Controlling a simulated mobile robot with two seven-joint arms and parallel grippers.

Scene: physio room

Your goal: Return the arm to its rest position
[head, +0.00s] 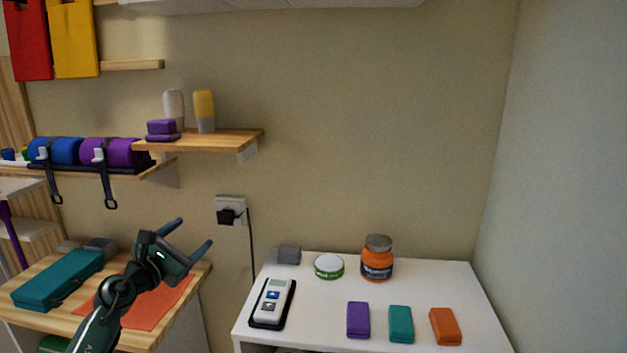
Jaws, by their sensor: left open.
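My left gripper (191,238) is in the head view at the lower left, at the end of my dark arm. Its two fingers are spread apart and point up and right, with nothing between them. It shows in front of the wooden table (201,276) and the orange sheet (170,303). I cannot tell its exact height above them. My right gripper is out of view.
A white table (420,279) at the right holds a remote-like device (272,302), a green-banded tin (328,267), an orange jar (377,259) and purple, teal and orange blocks. A teal case (58,281) lies on the wooden table. A wooden shelf (225,139) juts out above.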

